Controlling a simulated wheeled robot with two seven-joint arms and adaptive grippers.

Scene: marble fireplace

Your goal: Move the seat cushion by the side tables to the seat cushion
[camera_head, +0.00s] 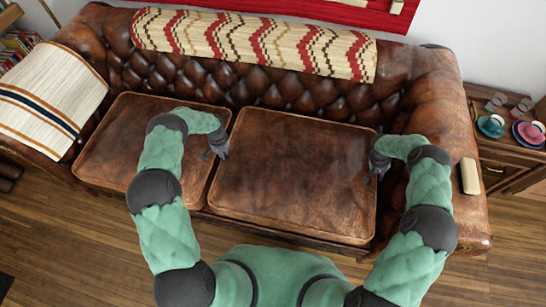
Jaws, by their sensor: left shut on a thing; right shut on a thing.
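Two brown leather seat cushions lie side by side on the tufted leather sofa. The right seat cushion (292,172) is nearer the side table (500,155) at the right. The left seat cushion (115,150) lies to its left, partly hidden by my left arm. My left gripper (212,155) is shut at the left edge of the right cushion, by the gap between the two cushions. My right gripper (376,173) is shut at that cushion's right edge, beside the sofa's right arm. The fingertips are small and partly hidden against the leather.
The sofa's backrest (200,83) rises behind the cushions, with a zigzag throw (255,42) over it. A striped blanket (50,95) covers the left armrest. A small beige item (469,176) lies on the right armrest (430,95). Cups stand on the side table. Wooden floor (60,240) is clear in front.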

